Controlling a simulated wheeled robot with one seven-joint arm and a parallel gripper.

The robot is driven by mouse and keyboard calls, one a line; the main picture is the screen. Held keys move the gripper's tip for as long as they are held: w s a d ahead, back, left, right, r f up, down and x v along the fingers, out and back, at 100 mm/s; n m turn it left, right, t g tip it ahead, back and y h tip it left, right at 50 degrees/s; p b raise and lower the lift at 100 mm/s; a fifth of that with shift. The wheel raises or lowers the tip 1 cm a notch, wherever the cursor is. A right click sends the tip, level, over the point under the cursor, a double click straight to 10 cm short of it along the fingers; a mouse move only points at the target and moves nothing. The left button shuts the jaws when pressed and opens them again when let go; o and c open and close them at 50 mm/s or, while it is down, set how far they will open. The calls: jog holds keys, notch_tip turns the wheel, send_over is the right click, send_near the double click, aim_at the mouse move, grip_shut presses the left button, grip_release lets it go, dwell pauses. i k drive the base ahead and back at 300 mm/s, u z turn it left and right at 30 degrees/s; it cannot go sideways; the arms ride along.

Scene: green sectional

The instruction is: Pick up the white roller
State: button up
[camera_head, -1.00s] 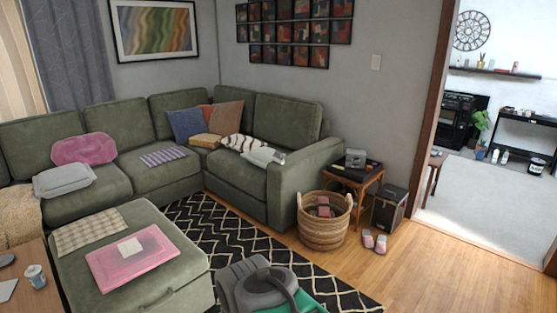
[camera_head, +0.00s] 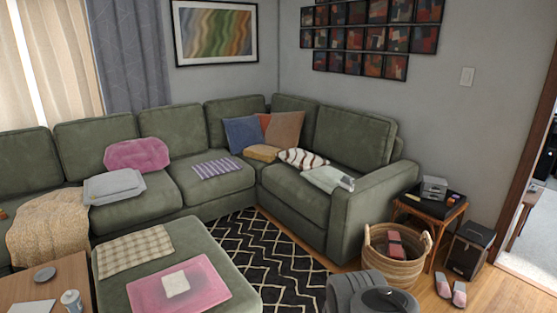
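A small white cylinder (camera_head: 70,300) stands on the wooden table at the lower left; it is the only thing here that looks like a white roller, but it is too small to be sure. The wooden table (camera_head: 22,291) is cut off by the frame edge. My gripper is not recognisable in this view.
The green sectional (camera_head: 215,188) runs behind. A patterned rug (camera_head: 282,262) lies between. A wicker basket (camera_head: 392,272) and pink slippers (camera_head: 459,293) stand at right.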

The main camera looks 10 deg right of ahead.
aim_at(346, 182)
jog(key=z, duration=0.4)
jog(key=i, duration=2.7)
jog(key=u, duration=0.5)
jog(key=i, duration=1.85)
jog(key=u, duration=0.45)
